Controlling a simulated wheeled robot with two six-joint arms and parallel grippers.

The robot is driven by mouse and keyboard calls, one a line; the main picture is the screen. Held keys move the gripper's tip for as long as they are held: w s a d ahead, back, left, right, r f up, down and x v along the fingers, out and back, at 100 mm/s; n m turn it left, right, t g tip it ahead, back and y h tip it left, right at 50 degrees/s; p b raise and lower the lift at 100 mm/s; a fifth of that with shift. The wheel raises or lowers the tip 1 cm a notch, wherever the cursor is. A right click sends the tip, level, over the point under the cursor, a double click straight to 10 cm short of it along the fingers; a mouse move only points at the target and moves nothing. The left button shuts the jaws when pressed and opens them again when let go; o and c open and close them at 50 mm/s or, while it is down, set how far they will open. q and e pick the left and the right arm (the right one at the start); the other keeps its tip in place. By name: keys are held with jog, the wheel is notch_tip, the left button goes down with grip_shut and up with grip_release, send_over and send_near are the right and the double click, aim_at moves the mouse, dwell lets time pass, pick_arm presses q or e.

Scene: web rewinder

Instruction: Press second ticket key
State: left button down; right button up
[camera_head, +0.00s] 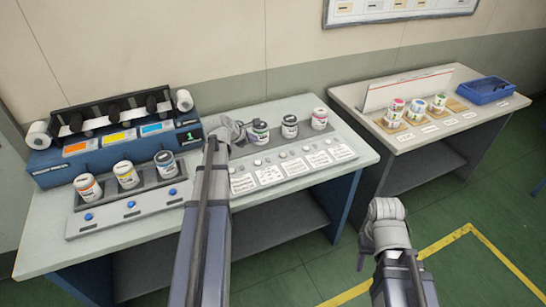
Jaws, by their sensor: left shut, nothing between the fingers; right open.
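A grey sloped panel (262,182) on the left table carries a row of several small round keys, each above a white printed ticket. The second key from the left (257,162) sits above the second ticket (269,175). My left gripper (246,132) is shut and empty, behind the left part of the key row and close to a purple-labelled jar (260,132). Its fingertips are small, and I cannot tell whether they touch anything. My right gripper (363,255) is open and empty over the floor, between the two tables.
A blue press (50,168) with rollers and coloured screens stands at the left, with several jars and a blue-button panel (80,228) before it. Other jars stand behind the keys. The right table holds cups and a blue tray (485,90).

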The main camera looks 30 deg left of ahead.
aim_at(256, 165)
pick_arm(q)
jog(key=shift+w+d, duration=0.1)
jog(key=shift+d, duration=0.05)
jog(key=shift+f, duration=0.1)
notch_tip(256, 165, down, 9)
jog(key=b, duration=0.9)
jog(key=shift+r, duration=0.2)
dwell(1.7)
jog(key=shift+f+b, duration=0.35)
jog(key=shift+f, duration=0.1)
jog(key=shift+f+b, duration=0.35)
jog(key=shift+b, duration=0.05)
dwell(0.4)
jog(key=shift+r, duration=0.1)
jog(key=shift+r+p, duration=0.7)
jog(key=shift+p, duration=0.15)
